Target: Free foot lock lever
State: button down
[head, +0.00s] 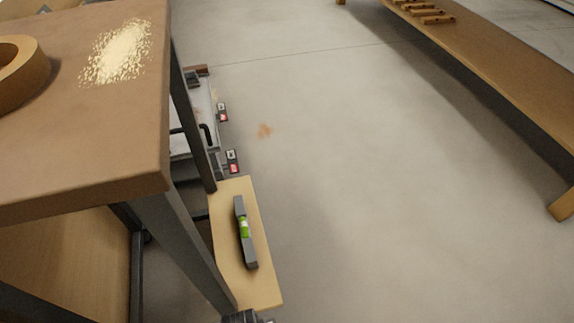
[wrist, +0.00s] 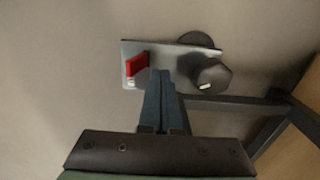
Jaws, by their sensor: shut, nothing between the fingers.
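In the wrist view a red lever (wrist: 136,65) with a pale mark at its lower end sits on the left part of a grey metal plate (wrist: 176,49). My gripper (wrist: 162,74) is shut and empty. Its fingertips appear just right of and below the red lever, over the plate's lower edge; I cannot tell whether they touch anything. In the head view two small red-and-white parts (head: 223,117) and (head: 232,162) stick out beside the low unit (head: 203,110) under the bench. I cannot tell which one the wrist view shows.
A dark round knob-like part (wrist: 210,76) is right of the fingers, near a dark bar (wrist: 235,101). In the head view a bench (head: 110,130) holds a tape roll (head: 22,75). A spirit level (head: 244,235) lies on a board (head: 268,275).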

jog(key=shift+r, duration=0.2)
notch_tip(320, 180, up, 7)
jog(key=p, duration=0.8)
jog(key=shift+f, duration=0.15)
